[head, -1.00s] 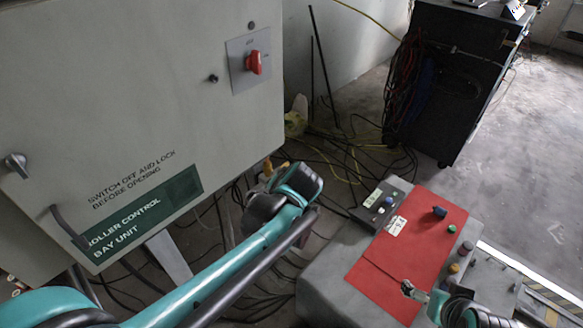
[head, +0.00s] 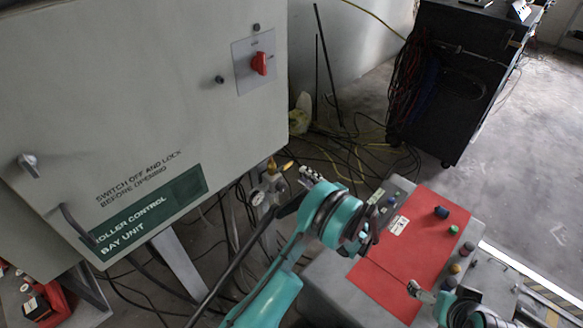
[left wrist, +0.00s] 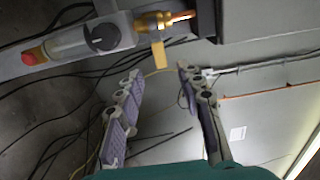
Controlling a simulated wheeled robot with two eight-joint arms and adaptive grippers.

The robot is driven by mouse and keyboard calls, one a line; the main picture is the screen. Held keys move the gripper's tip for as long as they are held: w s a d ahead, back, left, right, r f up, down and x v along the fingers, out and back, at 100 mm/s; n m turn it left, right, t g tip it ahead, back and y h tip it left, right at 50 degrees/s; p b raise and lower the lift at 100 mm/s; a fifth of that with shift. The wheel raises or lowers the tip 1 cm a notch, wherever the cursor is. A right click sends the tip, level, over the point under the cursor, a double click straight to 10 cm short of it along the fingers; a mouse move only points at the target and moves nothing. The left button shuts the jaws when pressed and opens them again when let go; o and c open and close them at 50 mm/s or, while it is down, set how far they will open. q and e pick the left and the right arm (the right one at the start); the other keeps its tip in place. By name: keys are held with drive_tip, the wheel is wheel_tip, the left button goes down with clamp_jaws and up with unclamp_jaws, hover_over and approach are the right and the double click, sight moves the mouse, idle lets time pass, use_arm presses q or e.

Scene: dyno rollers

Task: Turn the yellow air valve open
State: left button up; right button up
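The yellow air valve (head: 285,166) is a small yellow lever on a brass fitting beside the lower right corner of the grey cabinet. In the left wrist view its yellow lever (left wrist: 158,55) hangs below the brass fitting, just beyond my fingertips. My left gripper (left wrist: 160,72) is open, with two grey-purple fingers spread apart and nothing between them. In the head view the left gripper (head: 300,182) is just right of and below the valve, apart from it.
The grey cabinet (head: 130,110) stands at left with a red switch (head: 259,63). The red-topped console (head: 415,250) is at right. Loose cables lie on the floor behind. A black cart (head: 460,80) stands at the back.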

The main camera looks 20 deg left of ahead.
sight(289, 166)
use_arm(q)
drive_tip(key=b+x, duration=0.2)
drive_tip(key=x, duration=0.4)
drive_tip(key=shift+w+a+f, duration=0.1)
drive_tip(key=shift+a, duration=0.15)
drive_tip(key=shift+w+a, duration=0.15)
drive_tip(key=shift+a, duration=0.3)
clamp_jaws()
